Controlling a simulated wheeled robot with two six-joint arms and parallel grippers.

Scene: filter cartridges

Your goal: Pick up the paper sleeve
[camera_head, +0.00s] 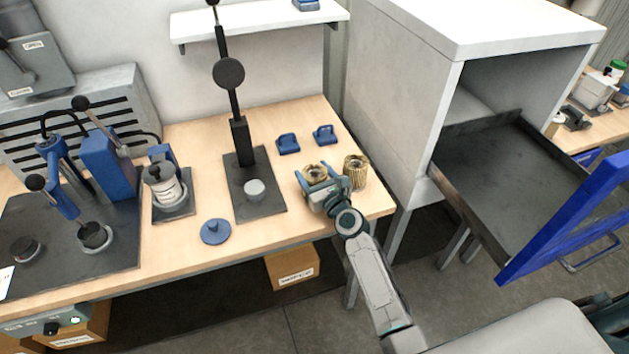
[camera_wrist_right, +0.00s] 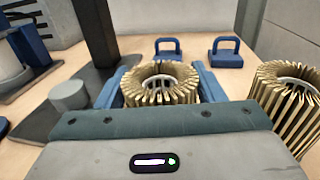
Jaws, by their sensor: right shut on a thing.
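A pleated tan paper sleeve (camera_head: 315,173) stands near the right end of the wooden bench. My right gripper (camera_head: 318,184) is shut on it, with one blue finger on each side. In the right wrist view the same sleeve (camera_wrist_right: 161,84) sits between the two fingers, its open round top showing; its lower part is hidden by the gripper body. I cannot tell whether it is touching the bench. A second pleated paper sleeve (camera_head: 355,171) stands just right of the gripper, apart from it; it also shows in the right wrist view (camera_wrist_right: 288,100). My left gripper is not in view.
Two blue handled blocks (camera_head: 288,144) (camera_head: 325,134) lie behind the gripper. A lever press (camera_head: 240,140) with a grey base plate stands to the left, with a blue disc (camera_head: 215,231) in front. A grey cabinet (camera_head: 398,110) with an open drawer (camera_head: 490,170) stands right.

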